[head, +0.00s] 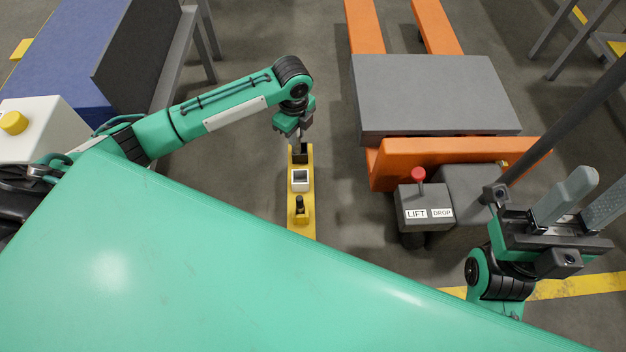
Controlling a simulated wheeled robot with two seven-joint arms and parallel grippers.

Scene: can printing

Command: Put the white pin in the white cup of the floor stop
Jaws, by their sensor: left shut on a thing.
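The floor stop (305,222) is a narrow yellow bar on the floor, left of centre. A square white cup (300,187) sits in its middle and looks empty, with a dark inside. A dark cup (301,160) is at its far end. A black pin (299,204) stands upright in a yellow cup at the near end. My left gripper (298,147) points down at the dark cup, shut on a pin mostly hidden by the fingers and cup; its colour cannot be told. My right gripper (594,192) is open and empty at the right.
An orange pallet jack (440,155) with a grey slab (435,95) stands right of the floor stop. Its grey control box (425,207) has a red knob and LIFT and DROP labels. A blue bench (90,50) is at the upper left. Floor between stop and jack is clear.

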